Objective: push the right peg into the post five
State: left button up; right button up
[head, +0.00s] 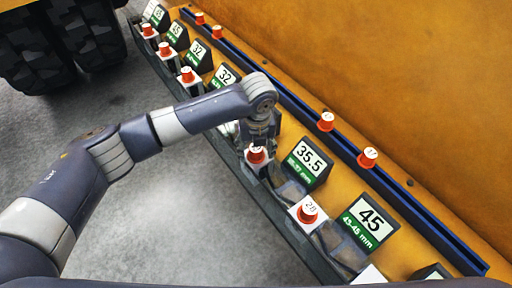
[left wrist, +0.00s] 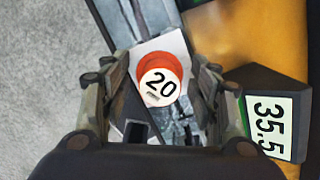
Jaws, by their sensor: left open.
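My left gripper (head: 258,140) points down over a white post with a red peg (head: 257,155) in the row along the dark rail. In the left wrist view the gripper (left wrist: 162,100) is open, with one finger on each side of the red peg (left wrist: 160,80), whose white top reads 20. I cannot tell whether the fingers touch it. The peg sits upright on its white post (left wrist: 172,45), beside the 35.5 sign (head: 307,160). No post shows a readable five. My right gripper is not in view.
More red pegs stand on white posts, one (head: 308,210) near the 45 sign (head: 368,222). Other red pegs (head: 326,121) and (head: 368,157) stand along the blue rail (head: 410,212). An orange wall (head: 420,80) rises behind; grey floor (head: 200,220) lies in front.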

aim_at(257, 152)
pick_arm(q)
notch_tip(257, 152, up, 12)
jog(key=s, duration=0.1)
jog(key=shift+s, duration=0.25)
